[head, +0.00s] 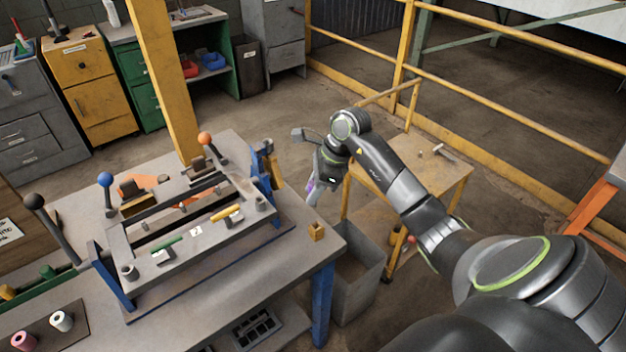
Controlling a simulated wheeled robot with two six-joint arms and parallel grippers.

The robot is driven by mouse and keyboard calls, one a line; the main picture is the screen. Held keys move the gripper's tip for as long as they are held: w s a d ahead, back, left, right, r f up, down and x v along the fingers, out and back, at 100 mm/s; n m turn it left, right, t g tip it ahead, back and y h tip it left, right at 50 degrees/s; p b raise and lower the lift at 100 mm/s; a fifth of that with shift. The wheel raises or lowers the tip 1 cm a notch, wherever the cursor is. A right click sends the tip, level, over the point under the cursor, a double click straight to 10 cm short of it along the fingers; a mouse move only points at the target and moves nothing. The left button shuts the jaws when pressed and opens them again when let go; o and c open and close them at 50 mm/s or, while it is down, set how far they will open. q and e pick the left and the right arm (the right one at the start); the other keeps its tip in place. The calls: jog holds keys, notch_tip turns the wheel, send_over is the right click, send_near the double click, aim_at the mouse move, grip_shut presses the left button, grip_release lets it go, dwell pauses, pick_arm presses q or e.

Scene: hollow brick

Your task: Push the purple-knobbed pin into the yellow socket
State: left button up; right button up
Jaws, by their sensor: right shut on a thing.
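My right gripper (314,192) hangs off the right edge of the workbench, pointing down, seen small and partly from behind. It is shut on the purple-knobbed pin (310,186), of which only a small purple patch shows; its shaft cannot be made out. A small yellow block (317,231), which looks like the yellow socket, stands on the bench's right corner, below the gripper in the picture and apart from it. Its opening is too small to tell clearly. My left gripper is out of view.
A blue-and-grey fixture (190,235) with ball-topped levers fills the middle of the workbench (290,258). A grey bin (358,280) stands at the bench's right side. A wooden side table (440,170) and yellow railings lie behind my right arm.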

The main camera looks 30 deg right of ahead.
jog(key=shift+s+a+f, duration=0.15)
jog(key=shift+s+f, duration=0.05)
jog(key=shift+w+f+b, duration=0.1)
jog(key=shift+f+b, duration=0.2)
jog(key=shift+f, duration=0.2)
jog(key=shift+f+b, duration=0.3)
jog(key=shift+f, duration=0.3)
jog(key=shift+f+b, duration=0.4)
jog(key=shift+f, duration=0.4)
jog(key=shift+d+f+b, duration=0.2)
jog(key=shift+f+b, duration=0.15)
jog(key=shift+f, duration=0.5)
jog(key=shift+d+f+b, duration=0.1)
jog(key=shift+f+b, duration=0.3)
jog(key=shift+b, duration=0.3)
